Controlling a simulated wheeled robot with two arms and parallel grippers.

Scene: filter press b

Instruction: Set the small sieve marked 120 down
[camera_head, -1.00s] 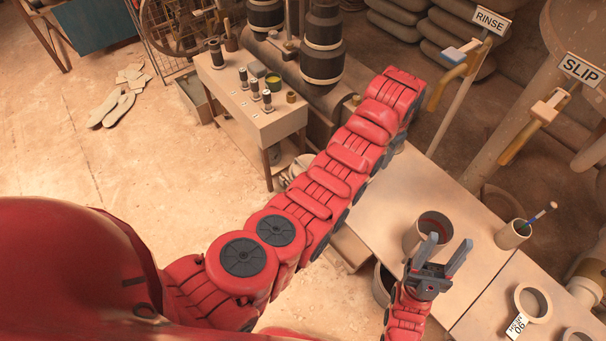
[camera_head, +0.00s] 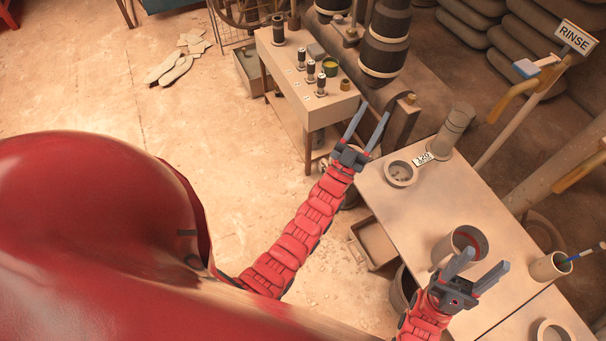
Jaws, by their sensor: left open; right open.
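The small sieve marked 120 (camera_head: 400,174) is a pale round ring with a white 120 tag (camera_head: 423,159) at its right side. It lies on the table's far left part, with nothing gripping it. My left gripper (camera_head: 374,109) is open and empty, up and to the left of the sieve in the picture, with its fingers apart from it. My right gripper (camera_head: 487,260) is open and appears empty, in front of a pot (camera_head: 460,246) with a reddish inside.
A grey cylinder (camera_head: 455,130) stands just behind the 120 tag. A cup with a brush (camera_head: 549,267) and another ring (camera_head: 552,333) are at the right. The small bench (camera_head: 318,104) with several dark-topped pieces stands behind my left gripper. The table (camera_head: 410,217) is clear between sieve and pot.

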